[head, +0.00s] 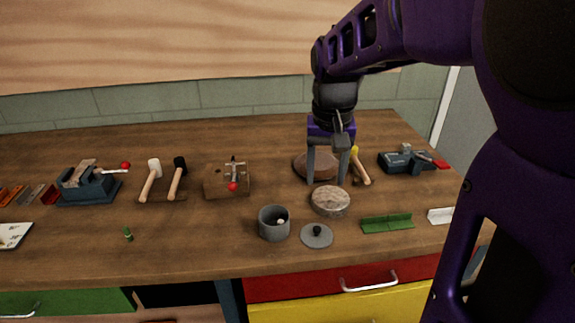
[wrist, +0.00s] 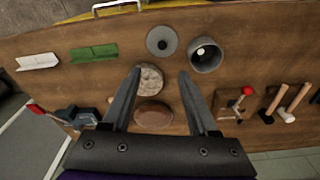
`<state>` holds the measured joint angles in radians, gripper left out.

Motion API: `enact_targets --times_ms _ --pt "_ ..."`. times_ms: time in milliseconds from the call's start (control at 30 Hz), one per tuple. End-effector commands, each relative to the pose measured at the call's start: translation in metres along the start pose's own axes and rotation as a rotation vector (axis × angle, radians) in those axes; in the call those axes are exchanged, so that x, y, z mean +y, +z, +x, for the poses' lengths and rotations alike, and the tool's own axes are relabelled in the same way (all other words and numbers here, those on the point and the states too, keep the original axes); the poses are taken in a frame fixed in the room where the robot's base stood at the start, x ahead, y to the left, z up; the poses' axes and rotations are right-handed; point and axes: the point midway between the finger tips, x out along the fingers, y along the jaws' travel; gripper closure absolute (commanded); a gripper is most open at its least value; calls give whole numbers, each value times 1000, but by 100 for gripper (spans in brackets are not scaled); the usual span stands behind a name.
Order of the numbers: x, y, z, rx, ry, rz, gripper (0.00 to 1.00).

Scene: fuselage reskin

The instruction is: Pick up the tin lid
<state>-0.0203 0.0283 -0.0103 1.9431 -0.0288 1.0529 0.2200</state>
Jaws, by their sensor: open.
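The tin lid (head: 317,236) is a flat grey disc with a dark knob, lying on the wooden bench near its front edge. It also shows in the wrist view (wrist: 162,41), at the top middle. The open grey tin (head: 274,223) stands just left of it in the head view, with a small pale thing inside. My gripper (head: 326,182) is open and empty, pointing down above the bench, behind the lid. In the wrist view its fingers (wrist: 158,72) are spread, with a round mottled disc showing between them and the lid beyond their tips.
The mottled round disc (head: 331,201) and a brown round disc (head: 316,166) lie near my gripper. A green channel piece (head: 387,223) lies right of the lid. Mallets (head: 151,180), a vise (head: 90,184) and a wooden block with a red-knobbed clamp (head: 227,181) stand left.

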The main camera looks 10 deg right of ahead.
Motion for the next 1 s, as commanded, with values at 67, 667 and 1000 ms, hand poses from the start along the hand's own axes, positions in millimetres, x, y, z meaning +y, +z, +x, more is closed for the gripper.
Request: enact_targets --times_ms 67,667,1000 --pt "-1 2 12 -8 -2 4 41" --pt "-1 0 118 -2 0 0 41" --pt "-7 -2 157 -3 0 -1 41"
